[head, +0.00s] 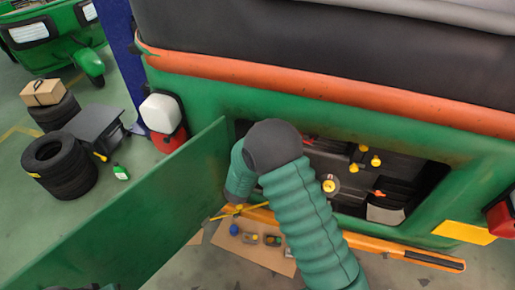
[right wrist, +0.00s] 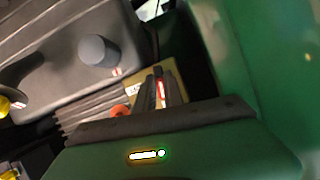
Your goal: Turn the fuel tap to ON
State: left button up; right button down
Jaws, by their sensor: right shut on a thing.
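My right arm's green sleeve reaches from the bottom of the head view into the open engine bay and hides its own gripper there. In the right wrist view my right gripper (right wrist: 163,90) is shut on a narrow red piece, apparently the fuel tap lever (right wrist: 161,89). Behind it is a yellowish plate (right wrist: 178,76) with a small white label whose text I cannot read. The fingers cover most of the tap, so its setting cannot be told. My left gripper is not in view.
The green hatch panel (head: 135,215) hangs open left of the bay. Yellow caps (head: 329,185) and dark engine parts fill the bay. An orange bar (head: 400,252) runs below, above a cardboard sheet (head: 262,250) with small items. Tyres (head: 60,165) stand at left.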

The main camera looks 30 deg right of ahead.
jog(key=shift+s+a+f, duration=0.1)
jog(key=shift+a+f, duration=0.05)
jog(key=shift+f, duration=0.15)
jog(key=c, duration=1.6)
grip_release()
jog(key=shift+o, duration=0.8)
jog(key=shift+w+r, duration=0.1)
jog(key=shift+w, duration=0.1)
jog(key=b+v, duration=0.2)
jog(key=v, duration=1.4)
jog(key=shift+a+r, duration=0.2)
jog(key=shift+a, duration=0.2)
